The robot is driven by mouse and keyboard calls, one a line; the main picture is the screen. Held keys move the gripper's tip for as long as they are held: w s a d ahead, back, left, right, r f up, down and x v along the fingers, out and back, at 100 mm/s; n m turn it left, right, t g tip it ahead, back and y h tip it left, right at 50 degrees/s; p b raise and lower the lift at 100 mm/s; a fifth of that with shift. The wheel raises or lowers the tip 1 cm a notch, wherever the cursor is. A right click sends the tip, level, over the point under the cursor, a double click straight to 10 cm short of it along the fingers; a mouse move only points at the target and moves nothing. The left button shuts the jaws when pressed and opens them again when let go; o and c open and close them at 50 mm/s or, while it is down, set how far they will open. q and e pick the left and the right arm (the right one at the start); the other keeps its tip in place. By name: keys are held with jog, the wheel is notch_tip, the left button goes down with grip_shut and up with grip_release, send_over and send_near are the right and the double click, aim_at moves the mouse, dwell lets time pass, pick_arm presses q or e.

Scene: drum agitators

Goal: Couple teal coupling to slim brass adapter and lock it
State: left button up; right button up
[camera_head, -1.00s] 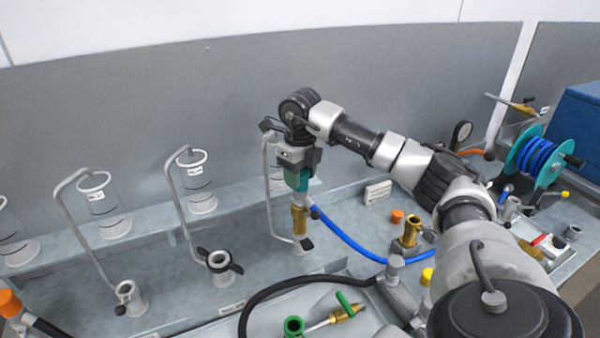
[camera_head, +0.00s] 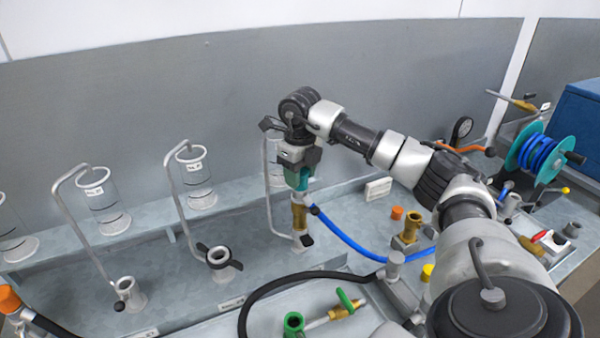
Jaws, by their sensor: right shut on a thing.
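My right gripper (camera_head: 297,165) is shut on the teal coupling (camera_head: 297,180), pointing straight down. The coupling's white lower end with the blue hose (camera_head: 350,242) stands upright directly above a slim brass adapter (camera_head: 300,220). The two look in line and touching, but I cannot tell whether the coupling is seated or locked. A dark lever or foot (camera_head: 306,240) shows at the adapter's base. My left gripper is not in view.
A wider brass fitting (camera_head: 408,230) stands to the right, near an orange cap (camera_head: 397,213). A hose reel (camera_head: 540,157) is at far right. Glass cylinders (camera_head: 197,180) with bent pipes line the back left. A green-handled brass valve (camera_head: 343,308) lies in front.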

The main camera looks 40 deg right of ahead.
jog(key=o, duration=1)
jog(key=shift+c, duration=0.2)
jog(key=shift+f, duration=0.1)
jog(key=shift+c, duration=0.4)
notch_tip(320, 180, up, 10)
jog(key=p, duration=0.8)
jog(key=shift+s, duration=0.1)
